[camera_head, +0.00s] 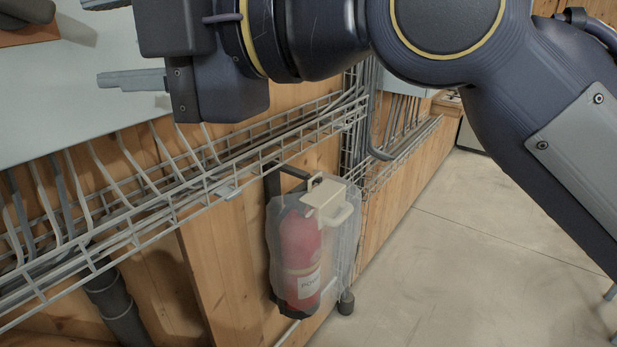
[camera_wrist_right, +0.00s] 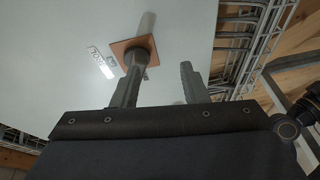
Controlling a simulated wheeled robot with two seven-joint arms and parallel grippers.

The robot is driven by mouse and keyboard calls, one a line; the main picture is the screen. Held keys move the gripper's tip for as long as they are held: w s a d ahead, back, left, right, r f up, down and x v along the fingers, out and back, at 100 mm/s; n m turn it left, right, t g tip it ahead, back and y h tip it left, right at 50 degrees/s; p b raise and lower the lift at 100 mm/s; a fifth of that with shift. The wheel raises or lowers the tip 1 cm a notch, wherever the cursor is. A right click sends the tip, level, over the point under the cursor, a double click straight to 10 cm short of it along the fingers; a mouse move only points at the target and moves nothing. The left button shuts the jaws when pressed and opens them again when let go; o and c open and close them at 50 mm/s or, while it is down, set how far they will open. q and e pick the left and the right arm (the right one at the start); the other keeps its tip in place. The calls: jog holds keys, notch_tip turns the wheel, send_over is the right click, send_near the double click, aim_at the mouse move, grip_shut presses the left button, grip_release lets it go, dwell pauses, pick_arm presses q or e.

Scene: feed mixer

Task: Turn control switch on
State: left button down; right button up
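The control switch shows at the upper left of the head view as a dark block (camera_head: 27,10) on an orange-brown plate (camera_head: 30,34), fixed to a pale panel. In the right wrist view the same plate (camera_wrist_right: 120,47) is at top centre, and the dark knob is partly overlapped by one finger. My right gripper (camera_head: 92,41) is open and empty, its fingers pointing left toward the switch, with a visible gap in the head view. The right wrist view shows both fingers apart (camera_wrist_right: 161,68). Whether one touches the knob cannot be told. My left gripper is out of view.
A white label (camera_wrist_right: 102,62) sits beside the plate on the panel (camera_head: 60,105). Below runs a wire cable tray (camera_head: 190,190) with grey cables. A bagged red fire extinguisher (camera_head: 300,250) hangs on the wooden wall. The concrete floor (camera_head: 450,270) at right is mostly clear.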

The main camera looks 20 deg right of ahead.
jog(key=w+d+f+m+h, duration=0.1)
jog(key=d+f+m+h, duration=0.1)
jog(key=d+f+m, duration=0.3)
jog(key=w+d+f+m+h, duration=0.1)
jog(key=d+f+m+h, duration=0.2)
jog(key=f, duration=0.8)
jog(key=w+d+f+m+h, duration=0.1)
jog(key=d+f+m+h, duration=0.2)
jog(key=d+f+m, duration=0.4)
jog(key=shift+w+f+m+g+p, duration=0.2)
jog(key=shift+f+m+g+p, duration=0.15)
jog(key=shift+f, duration=0.4)
jog(key=shift+d, duration=0.1)
